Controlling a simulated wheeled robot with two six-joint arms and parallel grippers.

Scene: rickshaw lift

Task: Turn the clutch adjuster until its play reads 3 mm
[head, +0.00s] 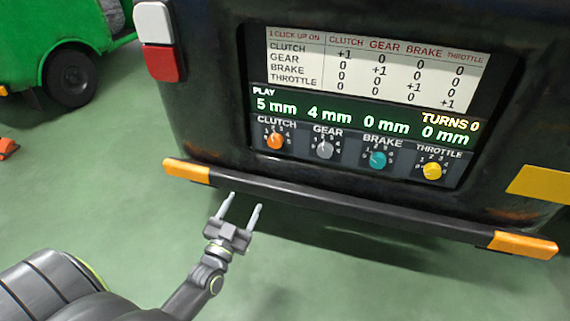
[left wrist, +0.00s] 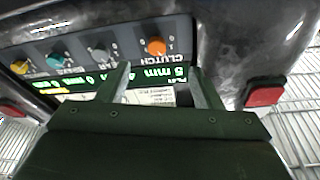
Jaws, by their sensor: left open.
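The orange clutch adjuster (head: 275,141) is a knob at the left end of a row on the dark rear panel. The play display (head: 350,115) above it reads 5 mm for clutch, 4 mm for gear, 0 mm for brake and 0 mm for throttle, with TURNS 0. My left gripper (head: 240,201) is open and empty, below and left of the clutch knob, in front of the bumper and apart from it. In the left wrist view the clutch knob (left wrist: 156,46) shows beyond the open fingers (left wrist: 160,82). My right gripper is not in view.
Gear (head: 324,149), brake (head: 377,159) and throttle (head: 432,171) knobs sit right of the clutch knob. A chart (head: 375,70) is above the display. A black bumper (head: 340,212) with orange ends runs below the panel. A green vehicle (head: 75,45) stands far left. The floor between is clear.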

